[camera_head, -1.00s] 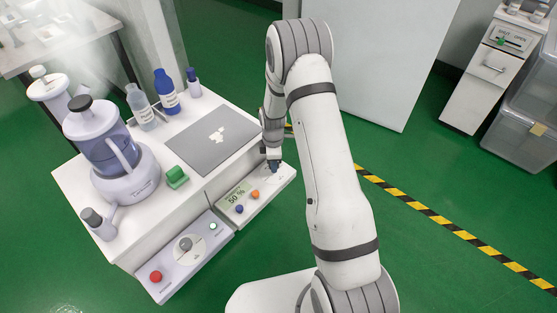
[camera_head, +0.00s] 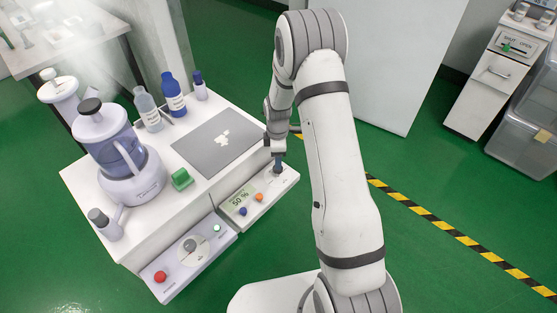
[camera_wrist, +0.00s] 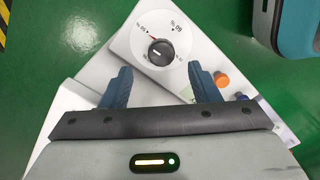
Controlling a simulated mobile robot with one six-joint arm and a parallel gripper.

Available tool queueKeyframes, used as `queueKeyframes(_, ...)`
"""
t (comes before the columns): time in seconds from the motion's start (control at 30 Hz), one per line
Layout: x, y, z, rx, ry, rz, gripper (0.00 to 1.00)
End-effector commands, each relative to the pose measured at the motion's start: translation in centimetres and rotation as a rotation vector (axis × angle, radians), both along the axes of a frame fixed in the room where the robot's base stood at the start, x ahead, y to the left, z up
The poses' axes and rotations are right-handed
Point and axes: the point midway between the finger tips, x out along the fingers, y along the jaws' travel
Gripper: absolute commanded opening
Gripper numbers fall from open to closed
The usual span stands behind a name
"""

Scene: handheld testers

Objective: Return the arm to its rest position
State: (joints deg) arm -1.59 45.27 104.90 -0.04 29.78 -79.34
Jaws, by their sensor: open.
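My gripper (camera_head: 278,166) is over the right end of the tester panel (camera_head: 262,207) with the 50 % display, at the table's right front. In the wrist view, its two blue fingers (camera_wrist: 163,76) are apart, with nothing between them. The black dial knob (camera_wrist: 159,52) on its white scale shows just beyond the fingertips, clear of both. An orange button (camera_wrist: 221,80) is by the right finger; a blue button (camera_wrist: 242,98) is partly hidden. My arm is bent, with its elbow high and its forearm hanging down to the panel.
A second panel (camera_head: 188,262) with a red button is front left. A white cabinet (camera_head: 375,60) stands behind my arm. Green floor is open at right.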

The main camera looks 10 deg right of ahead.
Motion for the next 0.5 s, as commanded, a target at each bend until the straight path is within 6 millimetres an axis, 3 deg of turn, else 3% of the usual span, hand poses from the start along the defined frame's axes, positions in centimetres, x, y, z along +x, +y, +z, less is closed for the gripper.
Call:
queueKeyframes(0.17, 0.0, 0.0, 2.2, 0.000, 0.000, 0.000, 0.56)
queueKeyframes(0.5, 0.0, 0.0, 2.5, 0.000, 0.001, 0.000, 0.56)
